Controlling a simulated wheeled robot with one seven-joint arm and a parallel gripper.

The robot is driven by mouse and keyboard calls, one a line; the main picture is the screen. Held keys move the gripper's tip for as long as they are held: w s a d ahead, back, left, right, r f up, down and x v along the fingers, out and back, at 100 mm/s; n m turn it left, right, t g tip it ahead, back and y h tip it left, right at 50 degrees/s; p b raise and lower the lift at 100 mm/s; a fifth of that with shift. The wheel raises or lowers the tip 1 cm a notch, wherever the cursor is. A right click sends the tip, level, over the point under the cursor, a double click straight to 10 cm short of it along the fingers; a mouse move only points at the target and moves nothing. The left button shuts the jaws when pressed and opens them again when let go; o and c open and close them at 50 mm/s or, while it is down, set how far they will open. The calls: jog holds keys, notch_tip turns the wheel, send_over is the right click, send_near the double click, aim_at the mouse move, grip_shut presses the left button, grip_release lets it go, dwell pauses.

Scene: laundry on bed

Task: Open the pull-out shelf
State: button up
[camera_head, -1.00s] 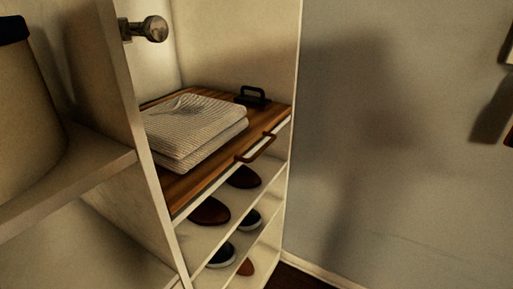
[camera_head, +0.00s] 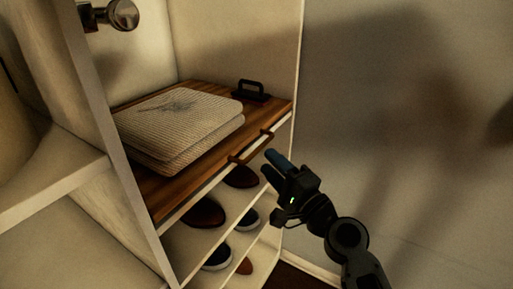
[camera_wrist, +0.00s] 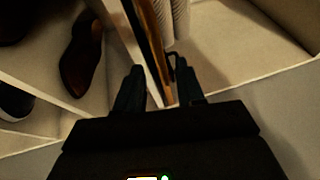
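The pull-out shelf (camera_head: 160,197) is a brown wooden board with a pale front edge, inside a white cabinet. Its brown bar handle (camera_head: 250,147) is on the front edge, at the right half. My gripper (camera_head: 271,164) is in front of the shelf, just right of and a little below the handle, apart from it in this view. In the wrist view my gripper (camera_wrist: 159,76) has its two fingers spread and nothing held. The shelf edge (camera_wrist: 150,42) runs up between the fingers, and the dark handle (camera_wrist: 176,64) shows near the right fingertip. Contact cannot be told.
Folded striped cloths (camera_head: 180,122) lie on the shelf, with a black iron-like object (camera_head: 250,92) behind. Shoes (camera_head: 203,213) stand on the lower shelves. A round metal knob (camera_head: 122,15) is at upper left. A grey wall (camera_head: 400,90) bounds the right side.

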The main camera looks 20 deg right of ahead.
aim_at(257, 149)
jog(key=p+x, duration=0.1)
jog(key=x, duration=0.5)
jog(key=shift+w, duration=0.1)
grip_shut()
dwell(0.5)
